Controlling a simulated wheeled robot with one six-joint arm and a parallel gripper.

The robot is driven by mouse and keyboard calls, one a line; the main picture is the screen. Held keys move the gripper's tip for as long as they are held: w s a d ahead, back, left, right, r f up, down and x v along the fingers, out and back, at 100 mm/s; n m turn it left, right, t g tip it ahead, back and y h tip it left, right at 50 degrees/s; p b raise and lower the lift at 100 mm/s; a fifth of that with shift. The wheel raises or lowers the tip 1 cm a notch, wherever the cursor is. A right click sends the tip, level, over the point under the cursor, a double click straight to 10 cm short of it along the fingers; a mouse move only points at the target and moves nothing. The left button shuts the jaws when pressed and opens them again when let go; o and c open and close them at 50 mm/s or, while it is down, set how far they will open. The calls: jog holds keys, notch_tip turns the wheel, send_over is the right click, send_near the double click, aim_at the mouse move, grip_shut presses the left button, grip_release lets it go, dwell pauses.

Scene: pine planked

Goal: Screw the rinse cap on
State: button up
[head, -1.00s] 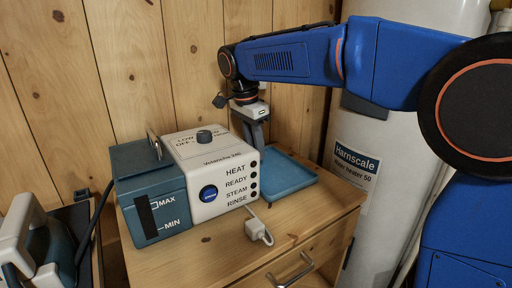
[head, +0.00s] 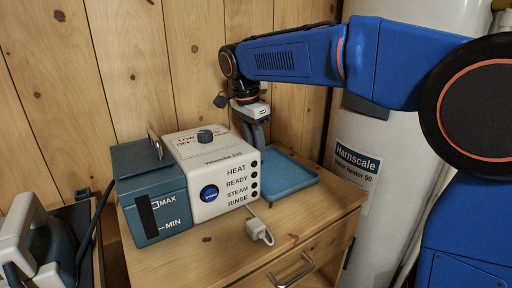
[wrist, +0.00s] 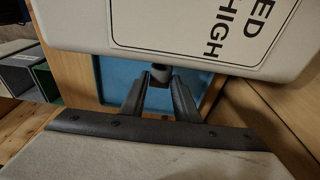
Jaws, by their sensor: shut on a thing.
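The white steam station (head: 212,175) with the blue-grey water tank (head: 152,200) stands on the wooden cabinet. My gripper (wrist: 159,84) reaches down beside the station's right side, above the blue tray. In the wrist view its two dark fingers close on a small dark grey cap (wrist: 161,71) at the edge of the station's casing (wrist: 180,30). In the head view the cap and fingertips are hidden behind the station. I cannot tell how far the cap is seated on its thread.
The blue tray (head: 290,181) lies on the cabinet top (head: 300,222), right of the station. A grey-white plug (head: 260,232) lies in front. An iron (head: 30,240) stands at the left. The plank wall and water heater (head: 365,150) are close behind and right.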

jog(key=shift+s+a, duration=0.7)
jog(key=shift+a, duration=0.35)
dwell(0.4)
jog(key=o, duration=1.2)
jog(key=shift+r, duration=0.1)
notch_tip(320, 180, up, 17)
jog(key=s+a, duration=0.1)
jog(key=a, duration=0.1)
jog(key=shift+s+a, duration=0.3)
